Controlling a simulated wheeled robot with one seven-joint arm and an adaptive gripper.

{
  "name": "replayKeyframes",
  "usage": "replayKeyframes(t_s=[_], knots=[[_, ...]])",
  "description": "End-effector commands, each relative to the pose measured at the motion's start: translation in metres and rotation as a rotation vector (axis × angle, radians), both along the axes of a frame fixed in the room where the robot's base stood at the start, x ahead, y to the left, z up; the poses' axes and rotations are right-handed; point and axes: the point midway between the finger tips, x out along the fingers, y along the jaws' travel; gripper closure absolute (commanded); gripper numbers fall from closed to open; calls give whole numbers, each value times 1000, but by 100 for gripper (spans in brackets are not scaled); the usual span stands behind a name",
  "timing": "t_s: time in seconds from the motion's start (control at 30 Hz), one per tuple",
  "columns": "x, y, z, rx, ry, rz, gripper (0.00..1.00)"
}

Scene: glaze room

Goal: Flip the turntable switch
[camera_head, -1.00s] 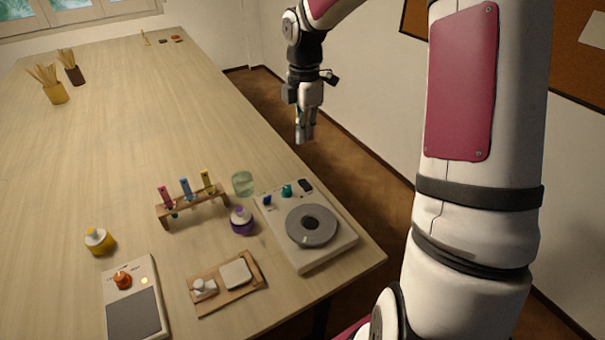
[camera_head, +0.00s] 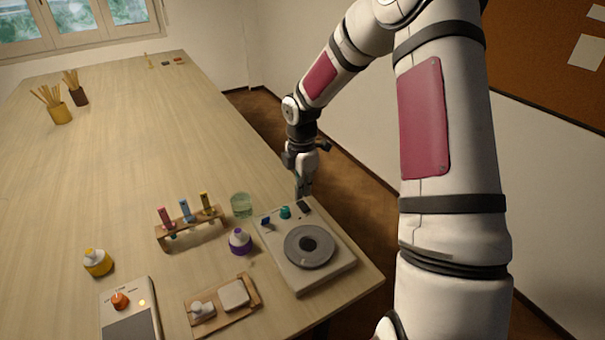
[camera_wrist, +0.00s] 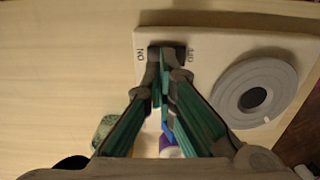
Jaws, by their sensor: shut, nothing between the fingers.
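The white turntable unit (camera_head: 325,275) stands at the right edge of the table, with a round grey platter (camera_head: 309,246) on top. Its black switch (camera_head: 303,206) is at the far corner of the unit. In the wrist view the switch (camera_wrist: 168,50) lies between printed ON and OFF labels, partly hidden by my fingers; its position is unclear. My gripper (camera_head: 304,192) is shut and empty, pointing down close above the switch. Its teal-padded fingers meet at the switch in the wrist view (camera_wrist: 162,78); contact cannot be told.
The far table is mostly clear.

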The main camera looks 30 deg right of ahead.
Motion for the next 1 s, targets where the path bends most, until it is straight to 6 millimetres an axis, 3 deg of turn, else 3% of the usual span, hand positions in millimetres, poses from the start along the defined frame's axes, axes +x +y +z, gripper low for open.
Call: replayKeyframes(t_s=[0.23,1.0], knots=[[-1,0,-24,0,1,0,100],[1,1,-34,1,1,1,100]])
